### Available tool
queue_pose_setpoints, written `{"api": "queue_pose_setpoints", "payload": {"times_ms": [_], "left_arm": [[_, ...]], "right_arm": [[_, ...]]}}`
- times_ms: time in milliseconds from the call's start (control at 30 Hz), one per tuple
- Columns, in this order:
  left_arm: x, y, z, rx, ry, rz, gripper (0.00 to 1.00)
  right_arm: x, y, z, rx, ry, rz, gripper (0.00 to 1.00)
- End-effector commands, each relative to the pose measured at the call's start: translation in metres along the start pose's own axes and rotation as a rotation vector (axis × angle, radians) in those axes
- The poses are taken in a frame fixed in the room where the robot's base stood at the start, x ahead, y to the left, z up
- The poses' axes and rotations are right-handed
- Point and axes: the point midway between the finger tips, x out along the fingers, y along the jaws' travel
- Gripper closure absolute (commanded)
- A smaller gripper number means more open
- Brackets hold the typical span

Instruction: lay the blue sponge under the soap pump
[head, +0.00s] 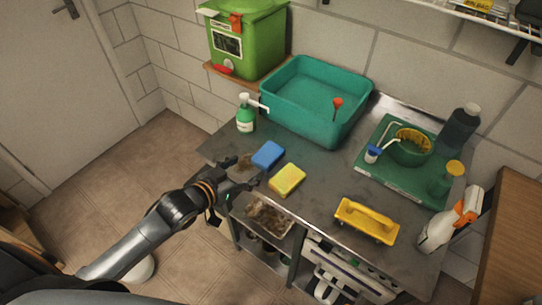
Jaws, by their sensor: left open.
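The blue sponge (268,154) lies flat on the metal counter, near its front left edge. The soap pump (246,122), a green bottle with a white pump head, stands upright on the counter behind and a little left of the sponge. Its spout points right, towards the teal basin. There is a clear gap between sponge and bottle. My left gripper (243,175) is open and empty at the counter's front edge, just in front and left of the blue sponge, apparently not touching it. My right gripper is not in view.
A yellow sponge (287,180) lies close to the right of the blue one. A teal basin (310,127) stands behind. The middle of the counter (330,175) is free.

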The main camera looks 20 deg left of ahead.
Motion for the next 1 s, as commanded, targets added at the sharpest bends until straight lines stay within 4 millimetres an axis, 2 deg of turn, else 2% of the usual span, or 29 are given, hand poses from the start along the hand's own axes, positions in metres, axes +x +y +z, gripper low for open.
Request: {"api": "queue_pose_setpoints", "payload": {"times_ms": [67, 200, 333, 567, 733, 900, 1000], "left_arm": [[0.017, 0.0, -0.002, -0.001, 0.004, 0.0, 0.27], [0.045, 0.001, -0.002, 0.001, 0.004, 0.001, 0.27], [0.062, 0.001, -0.001, 0.0, 0.004, 0.001, 0.27], [0.077, 0.0, -0.001, 0.001, 0.002, 0.001, 0.27], [0.099, -0.002, -0.001, 0.001, 0.003, 0.001, 0.27], [0.117, -0.002, 0.001, 0.0, 0.004, 0.001, 0.27], [0.121, -0.002, 0.001, 0.001, 0.004, 0.002, 0.27]], "right_arm": [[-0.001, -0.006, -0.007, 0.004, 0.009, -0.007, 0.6], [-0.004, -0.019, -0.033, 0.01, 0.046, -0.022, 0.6], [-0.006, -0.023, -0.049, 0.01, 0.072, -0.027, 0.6], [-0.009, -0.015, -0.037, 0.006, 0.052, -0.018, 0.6], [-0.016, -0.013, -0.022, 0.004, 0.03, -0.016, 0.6], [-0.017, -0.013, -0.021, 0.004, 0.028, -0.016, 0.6], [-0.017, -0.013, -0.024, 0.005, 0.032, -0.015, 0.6]]}}
